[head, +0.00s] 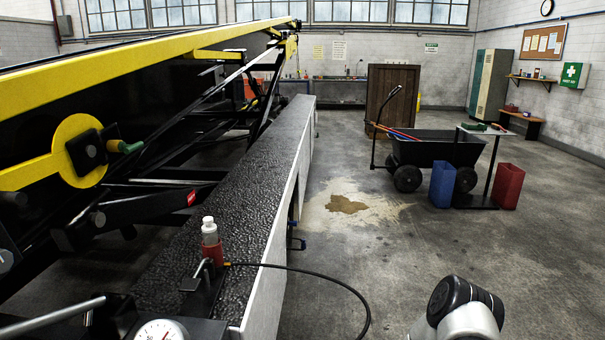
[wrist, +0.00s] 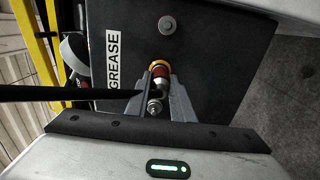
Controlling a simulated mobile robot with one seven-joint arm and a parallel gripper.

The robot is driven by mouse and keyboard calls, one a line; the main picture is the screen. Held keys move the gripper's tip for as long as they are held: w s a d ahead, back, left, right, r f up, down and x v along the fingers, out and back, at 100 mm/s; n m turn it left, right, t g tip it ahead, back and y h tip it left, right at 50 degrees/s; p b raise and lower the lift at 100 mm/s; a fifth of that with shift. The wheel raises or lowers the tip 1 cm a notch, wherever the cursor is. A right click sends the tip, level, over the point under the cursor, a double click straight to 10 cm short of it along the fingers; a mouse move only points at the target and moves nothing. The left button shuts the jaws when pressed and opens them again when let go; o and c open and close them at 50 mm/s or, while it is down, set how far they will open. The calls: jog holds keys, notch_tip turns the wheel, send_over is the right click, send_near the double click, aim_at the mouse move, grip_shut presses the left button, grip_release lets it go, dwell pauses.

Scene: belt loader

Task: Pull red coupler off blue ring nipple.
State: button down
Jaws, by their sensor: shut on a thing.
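In the wrist view, my gripper (wrist: 160,88) is shut on the red coupler (wrist: 160,73), a small red and metal piece between the two grey fingers. The coupler sits against a dark plate marked GREASE, with a yellow-orange ring (wrist: 158,64) around its far end. No blue ring shows there; whatever lies under the coupler is hidden. A metal fitting (wrist: 154,106) shows nearer to me between the fingers. A separate round metal nipple with a red ring (wrist: 168,24) stands bare on the plate. My gripper is not visible in the head view.
A black hose (wrist: 65,94) crosses in from the left in the wrist view. In the head view, a hose (head: 330,279) curves beside the loader's silver side (head: 262,293). Small blue-tipped parts (head: 307,226) stick out there.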

jog(key=shift+d, duration=0.75)
dwell(0.6)
jog(key=shift+s+d, duration=0.15)
jog(key=shift+d, duration=1.2)
